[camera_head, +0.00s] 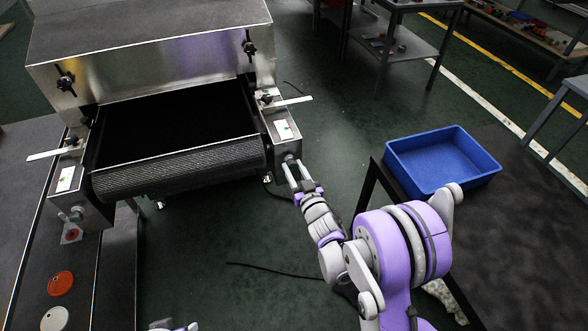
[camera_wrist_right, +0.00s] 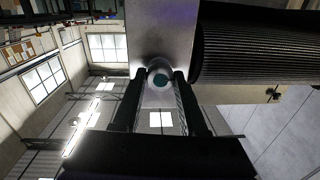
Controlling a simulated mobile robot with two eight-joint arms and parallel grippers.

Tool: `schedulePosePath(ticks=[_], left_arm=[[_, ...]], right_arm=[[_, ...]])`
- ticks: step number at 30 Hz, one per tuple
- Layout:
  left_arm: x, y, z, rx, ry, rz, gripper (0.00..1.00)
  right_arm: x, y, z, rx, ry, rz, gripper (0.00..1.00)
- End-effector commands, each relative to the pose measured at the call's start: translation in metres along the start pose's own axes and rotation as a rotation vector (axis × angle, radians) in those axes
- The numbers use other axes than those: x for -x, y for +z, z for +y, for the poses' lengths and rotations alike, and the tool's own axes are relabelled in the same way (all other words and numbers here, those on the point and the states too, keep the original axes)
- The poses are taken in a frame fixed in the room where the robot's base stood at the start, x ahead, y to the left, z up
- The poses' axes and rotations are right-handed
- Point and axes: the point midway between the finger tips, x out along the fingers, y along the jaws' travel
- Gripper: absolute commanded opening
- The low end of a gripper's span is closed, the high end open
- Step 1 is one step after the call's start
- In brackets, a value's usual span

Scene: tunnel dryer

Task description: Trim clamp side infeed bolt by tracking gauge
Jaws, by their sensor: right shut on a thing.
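The tunnel dryer's dark mesh belt (camera_head: 180,168) runs out at its infeed end between two metal side brackets. My right gripper (camera_head: 293,169) reaches the right bracket and is shut on the round pale bolt end (camera_wrist_right: 160,74) there, which has a teal centre in the right wrist view. In the head view the fingers mostly hide this bolt. A white gauge plate with a green mark (camera_head: 283,130) sits on the right bracket, and a similar plate (camera_head: 65,180) on the left one. The left bolt (camera_head: 72,215) stands free.
A blue bin (camera_head: 443,163) stands on a dark table at right, beside my right arm. A red disc (camera_head: 60,285) and a white disc (camera_head: 54,319) lie on the dark surface at lower left. Black clamp knobs (camera_head: 249,46) sit on the dryer's hood. Green floor lies open below the belt.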

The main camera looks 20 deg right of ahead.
Motion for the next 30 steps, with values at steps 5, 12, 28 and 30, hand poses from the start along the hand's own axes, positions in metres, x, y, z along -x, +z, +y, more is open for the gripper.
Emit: schedulePosePath(ticks=[5, 12, 28, 30], left_arm=[[-0.0042, 0.0013, 0.0000, 0.000, 0.000, -0.001, 0.50], [-0.0074, 0.0023, 0.0000, 0.000, 0.000, -0.003, 0.50], [-0.0058, 0.0018, 0.0000, 0.000, 0.000, -0.002, 0.50], [-0.0052, 0.0016, 0.0000, 0.000, 0.000, -0.002, 0.50]], right_arm=[[0.0002, 0.0003, -0.0007, 0.133, 0.000, -0.008, 0.00], [-0.0001, 0.0000, -0.0009, 0.358, 0.003, -0.022, 0.00], [0.0000, -0.0010, -0.0019, 0.803, 0.007, -0.049, 0.00], [0.0000, -0.0010, -0.0020, 0.844, 0.007, -0.051, 0.00]])
